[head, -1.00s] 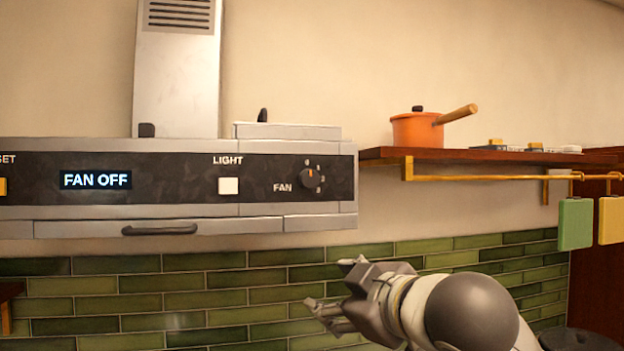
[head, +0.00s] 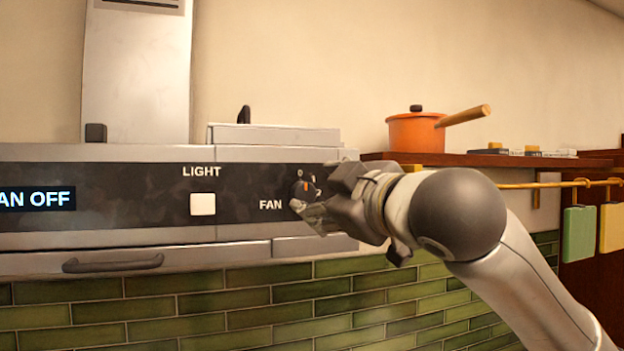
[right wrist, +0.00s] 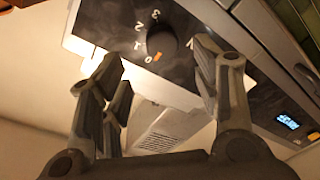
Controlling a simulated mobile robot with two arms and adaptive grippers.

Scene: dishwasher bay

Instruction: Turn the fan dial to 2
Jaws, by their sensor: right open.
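The fan dial (head: 299,193) is a dark round knob with an orange mark, at the right end of the hood's black panel beside the word FAN. In the right wrist view the dial (right wrist: 162,41) shows its orange mark at the 0, with 1, 2 and 3 around it. The hood display (head: 38,198) reads "AN OFF", cut by the picture edge. My right gripper (head: 318,195) is in front of the panel at the dial, partly covering it. In the right wrist view its fingers (right wrist: 160,85) are open and empty, with the dial ahead between them. My left gripper is not in view.
A white light button (head: 203,204) is left of the dial. A handle (head: 113,263) runs along the hood's lower edge. An orange pot (head: 416,132) stands on the wooden shelf (head: 450,159) right of the hood, with a brass rail (head: 520,185) below.

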